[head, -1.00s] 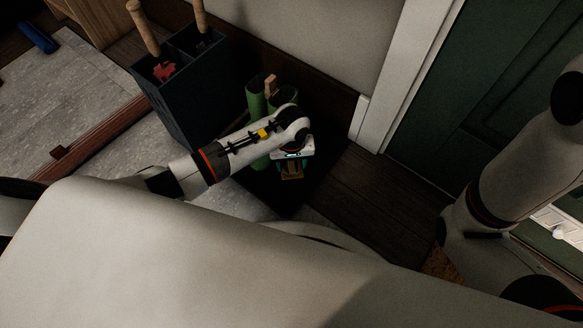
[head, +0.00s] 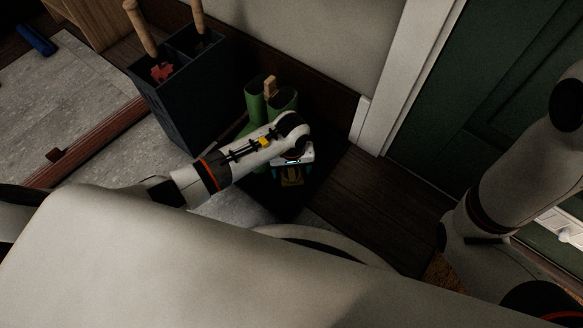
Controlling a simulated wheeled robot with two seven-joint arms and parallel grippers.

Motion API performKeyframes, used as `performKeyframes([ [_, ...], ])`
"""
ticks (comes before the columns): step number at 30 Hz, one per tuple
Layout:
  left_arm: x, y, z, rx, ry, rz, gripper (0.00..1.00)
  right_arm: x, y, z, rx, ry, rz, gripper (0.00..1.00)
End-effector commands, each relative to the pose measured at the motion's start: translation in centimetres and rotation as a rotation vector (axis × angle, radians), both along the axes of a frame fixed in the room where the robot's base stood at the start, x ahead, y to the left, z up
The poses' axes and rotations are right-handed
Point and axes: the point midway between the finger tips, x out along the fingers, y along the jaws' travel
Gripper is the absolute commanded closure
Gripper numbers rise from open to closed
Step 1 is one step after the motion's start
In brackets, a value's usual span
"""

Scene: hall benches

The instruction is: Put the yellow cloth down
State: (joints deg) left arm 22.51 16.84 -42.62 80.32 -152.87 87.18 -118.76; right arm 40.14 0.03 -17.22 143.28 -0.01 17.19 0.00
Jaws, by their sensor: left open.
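My left gripper (head: 291,176) points down over a dark tray or mat (head: 270,204) on the floor, in front of the green boots. Its jaws are open. The wrist hides part of this spot. My right arm is at the right edge, and its gripper is out of view.
Green boots (head: 256,105) with a wooden piece (head: 270,87) stand just behind the wrist. A dark stand (head: 184,100) holds wooden-handled items, left of the boots. A white door frame (head: 386,85) and green door (head: 455,90) are right. Bare wooden floor (head: 385,200) lies between.

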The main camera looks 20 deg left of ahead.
Motion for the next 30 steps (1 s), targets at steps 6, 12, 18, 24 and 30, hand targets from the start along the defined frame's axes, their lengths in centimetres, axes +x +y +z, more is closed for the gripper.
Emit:
performKeyframes([
  [6, 0.1, 0.1, 4.1, 0.002, -0.004, -0.001, 0.23, 0.0, 0.0, 3.0, 0.000, 0.001, 0.000, 1.00],
  [12, 0.1, 0.1, 8.5, 0.001, -0.003, -0.002, 0.23, 0.0, 0.0, 5.8, 0.000, 0.000, 0.000, 1.00],
  [18, 0.1, 0.0, 11.3, 0.000, -0.001, 0.000, 0.23, 0.6, -0.1, 6.9, 0.003, 0.019, 0.000, 1.00],
  [24, 0.0, 0.0, 12.2, 0.000, 0.000, 0.000, 0.23, 1.4, -0.1, 6.6, 0.004, 0.040, 0.001, 1.00],
  [30, 0.0, -0.2, 12.2, -0.009, -0.001, 0.003, 0.23, 1.4, -0.1, 6.5, 0.003, 0.040, 0.001, 1.00],
])
